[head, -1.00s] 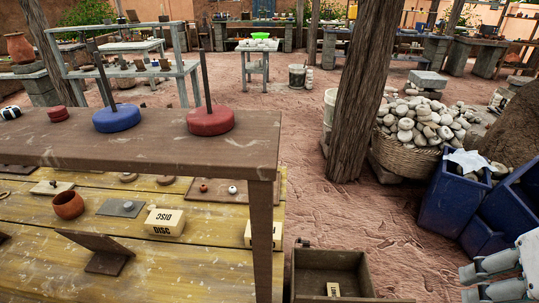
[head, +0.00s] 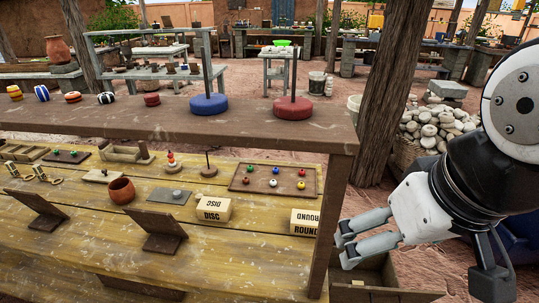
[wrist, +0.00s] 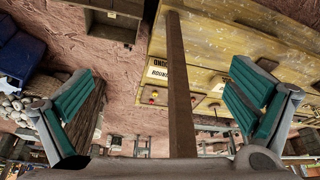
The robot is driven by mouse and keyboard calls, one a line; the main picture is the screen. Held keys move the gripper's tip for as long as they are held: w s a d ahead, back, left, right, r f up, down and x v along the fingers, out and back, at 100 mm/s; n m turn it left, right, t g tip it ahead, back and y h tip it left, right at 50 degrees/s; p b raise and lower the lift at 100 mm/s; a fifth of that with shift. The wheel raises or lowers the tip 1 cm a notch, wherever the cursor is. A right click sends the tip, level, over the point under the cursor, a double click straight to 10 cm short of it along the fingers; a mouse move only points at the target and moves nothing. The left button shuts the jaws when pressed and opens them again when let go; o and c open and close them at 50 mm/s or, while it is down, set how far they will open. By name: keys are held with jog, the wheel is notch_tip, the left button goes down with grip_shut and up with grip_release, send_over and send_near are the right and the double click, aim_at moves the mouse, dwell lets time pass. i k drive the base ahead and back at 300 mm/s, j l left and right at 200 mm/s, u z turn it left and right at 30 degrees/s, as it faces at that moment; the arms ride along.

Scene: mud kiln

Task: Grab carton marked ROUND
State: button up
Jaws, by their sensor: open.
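The carton marked ROUND (head: 305,222) is a small cream box with black lettering. It stands on the right end of the yellow wooden table, just left of the upper shelf's front post. In the wrist view the ROUND carton (wrist: 158,71) is small and lies beyond the post. My gripper (head: 345,249) is open and empty, to the right of the post and apart from the carton. Its two teal-padded fingers (wrist: 160,112) show wide apart in the wrist view, with the post between them.
A similar carton marked DISC (head: 213,209) stands left of the ROUND one. The post (head: 330,225) and the brown upper shelf (head: 180,125) frame the table's right end. An open wooden box (head: 385,284) is below my gripper. Two dark angled stands (head: 163,232) are at the front.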

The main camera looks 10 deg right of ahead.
aim_at(305, 223)
jog(key=i+l, duration=0.15)
jog(key=l, duration=0.2)
jog(key=i+l+u, duration=0.1)
jog(key=l, duration=0.25)
jog(key=i+l, duration=0.15)
jog(key=l, duration=0.2)
jog(key=i+l, duration=0.1)
jog(key=l, duration=0.3)
jog(key=i+u, duration=0.05)
